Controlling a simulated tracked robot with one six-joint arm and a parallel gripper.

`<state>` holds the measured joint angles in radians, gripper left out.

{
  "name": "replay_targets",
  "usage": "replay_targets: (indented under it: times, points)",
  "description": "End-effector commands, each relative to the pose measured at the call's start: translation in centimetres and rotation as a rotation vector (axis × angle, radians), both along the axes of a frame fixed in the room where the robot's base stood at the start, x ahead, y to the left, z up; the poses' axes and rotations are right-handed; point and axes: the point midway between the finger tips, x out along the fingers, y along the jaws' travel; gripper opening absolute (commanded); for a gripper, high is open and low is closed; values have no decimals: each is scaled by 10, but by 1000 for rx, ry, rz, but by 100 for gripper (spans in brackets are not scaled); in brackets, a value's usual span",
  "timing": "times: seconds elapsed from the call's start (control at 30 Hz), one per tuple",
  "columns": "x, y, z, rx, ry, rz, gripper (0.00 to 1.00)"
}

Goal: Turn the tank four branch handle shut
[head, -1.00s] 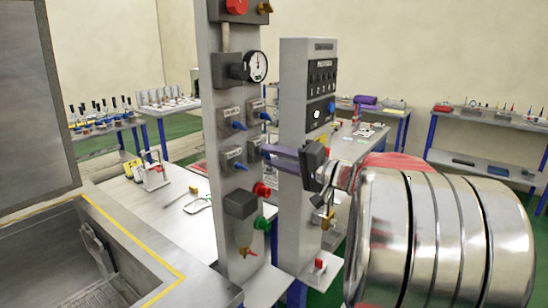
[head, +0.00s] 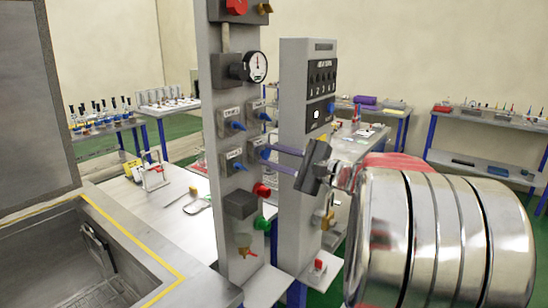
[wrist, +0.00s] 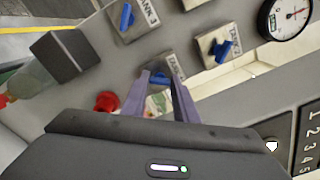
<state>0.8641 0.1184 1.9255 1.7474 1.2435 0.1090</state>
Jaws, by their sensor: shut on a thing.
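The tank four branch handle (head: 265,154) is a small blue lever at the lower right of a group of similar levers on the grey upright panel (head: 228,75). In the wrist view the blue handle (wrist: 160,79) lies between my fingertips, with part of a TANK label (wrist: 175,66) behind it; its number is hidden. My gripper (head: 270,156) reaches the panel from the right and is shut on this handle, one purple finger on either side. In the wrist view my gripper (wrist: 161,82) is rolled relative to the panel. My fingers partly cover the handle.
Close by are the tank three handle (wrist: 126,17) and another blue handle (wrist: 222,50). A red knob (head: 262,190) and a green knob (head: 262,223) sit below. A grey numbered cabinet (head: 296,100) stands to the right, and a metal sink (head: 60,260) is at lower left.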

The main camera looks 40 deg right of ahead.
Motion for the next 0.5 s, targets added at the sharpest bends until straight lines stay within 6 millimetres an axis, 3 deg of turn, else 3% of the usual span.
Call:
replay_targets:
  times: [0.5]
  points:
    - [0,-2,-6,181,74,-5,4]
